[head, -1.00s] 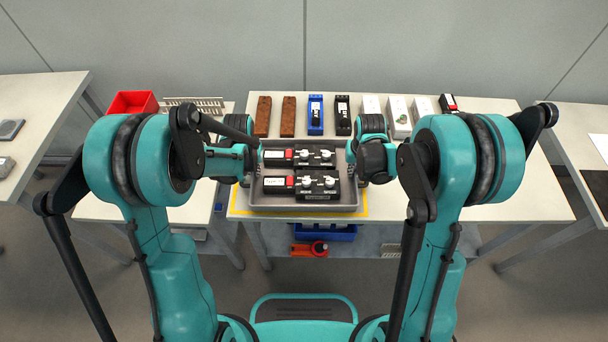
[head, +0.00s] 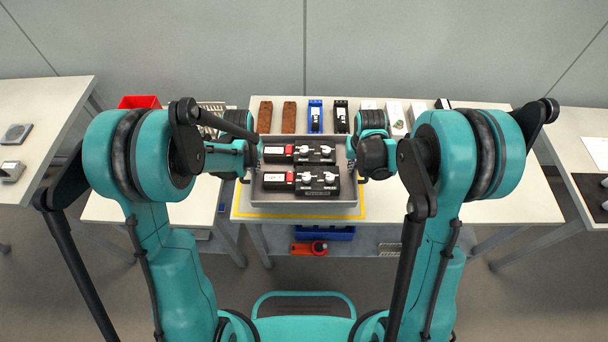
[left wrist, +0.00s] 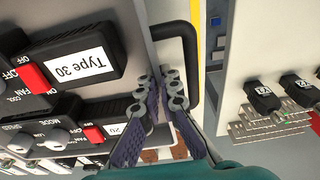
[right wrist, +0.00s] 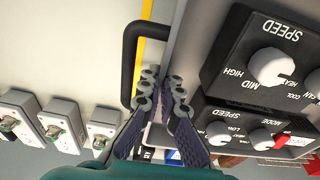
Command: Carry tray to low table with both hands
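The grey tray (head: 304,211) hangs level a little above the middle table in the head view. It carries black control units (head: 285,185) with red parts, white knobs and white labels. The fingertips' exact contact is partly hidden.
A yellow outline (head: 300,217) marks the middle table (head: 480,190) under the tray. Brown, blue, black and white blocks line its back. A lower-looking table (head: 150,210) stands to the left with a red bin (head: 139,102) and metal racks. Other tables flank both sides.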

